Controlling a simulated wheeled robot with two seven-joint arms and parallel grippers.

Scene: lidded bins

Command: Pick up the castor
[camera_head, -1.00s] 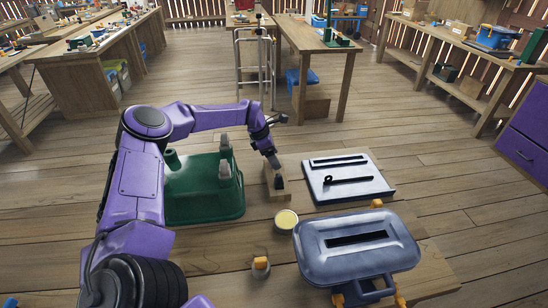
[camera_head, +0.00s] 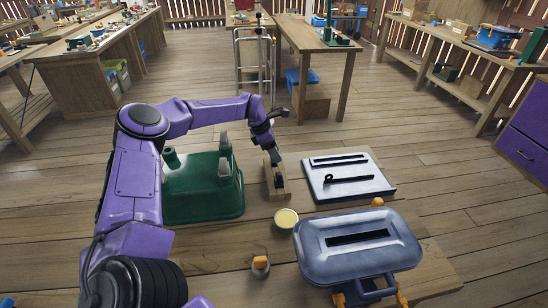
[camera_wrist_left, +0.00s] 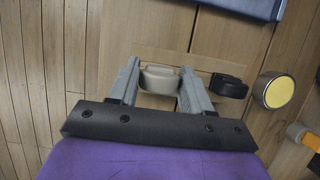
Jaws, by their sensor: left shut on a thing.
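My left gripper (camera_head: 274,159) is over the far part of a small wooden block (camera_head: 267,186). In the left wrist view its two grey fingers (camera_wrist_left: 160,72) are shut on a pale, rounded piece, which I take to be the castor (camera_wrist_left: 160,80). The fingers hide its sides, and it is too small to make out in the head view. I cannot tell whether it still touches the block. A black piece (camera_wrist_left: 228,86) sits beside it, near the block's nearer end, apart from the fingers. My right gripper is not in view.
A green bin (camera_head: 200,195) stands left of the block. A flat blue-grey slotted panel (camera_head: 348,178) lies to its right. A round yellow-topped tin (camera_head: 286,218) and a blue-grey lidded bin (camera_head: 350,262) are nearer. A small orange-and-grey piece (camera_head: 261,266) stands on the near tabletop.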

